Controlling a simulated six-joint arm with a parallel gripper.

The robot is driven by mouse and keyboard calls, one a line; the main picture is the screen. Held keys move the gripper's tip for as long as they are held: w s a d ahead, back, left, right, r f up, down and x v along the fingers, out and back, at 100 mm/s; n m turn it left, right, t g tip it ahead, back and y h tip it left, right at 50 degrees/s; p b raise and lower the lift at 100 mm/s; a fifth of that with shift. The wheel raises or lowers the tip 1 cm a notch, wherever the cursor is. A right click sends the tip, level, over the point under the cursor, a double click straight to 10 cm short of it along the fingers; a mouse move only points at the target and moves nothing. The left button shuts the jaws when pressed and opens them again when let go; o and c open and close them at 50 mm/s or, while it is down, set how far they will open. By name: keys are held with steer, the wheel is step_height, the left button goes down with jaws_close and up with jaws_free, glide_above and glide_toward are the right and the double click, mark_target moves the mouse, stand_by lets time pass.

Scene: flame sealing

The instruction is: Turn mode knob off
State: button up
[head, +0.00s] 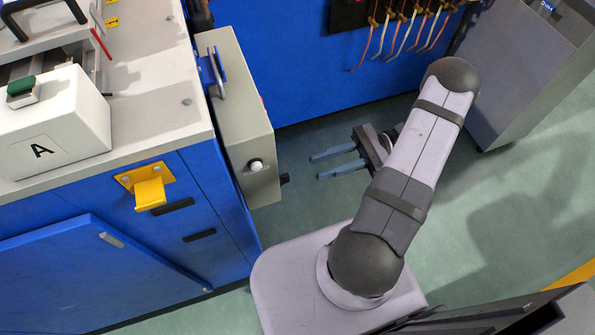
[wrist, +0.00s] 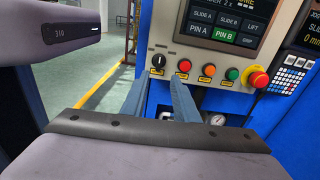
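The mode knob seems to be the black rotary knob (wrist: 158,60) at the left end of the control row in the wrist view. A dark stub (head: 285,179) on the right side of the beige control box (head: 240,120) in the head view may be the same knob. My gripper (head: 316,168) is open and empty, its two blue-grey fingers pointing left at the box with a gap between. In the wrist view the fingers of my gripper (wrist: 158,76) appear on either side of the knob's line, apart from it. The knob's exact setting is too small to read.
A yellow hook (head: 148,190) juts from the blue bench. Hanging cables (head: 405,25) are behind.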

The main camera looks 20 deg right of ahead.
mark_target(289, 177)
steer(key=shift+s+a+r, duration=0.1)
steer(key=shift+a+r, duration=0.05)
steer(key=shift+a, duration=1.75)
steer(key=shift+a+r, duration=0.15)
steer(key=shift+a, duration=1.7)
jaws_close()
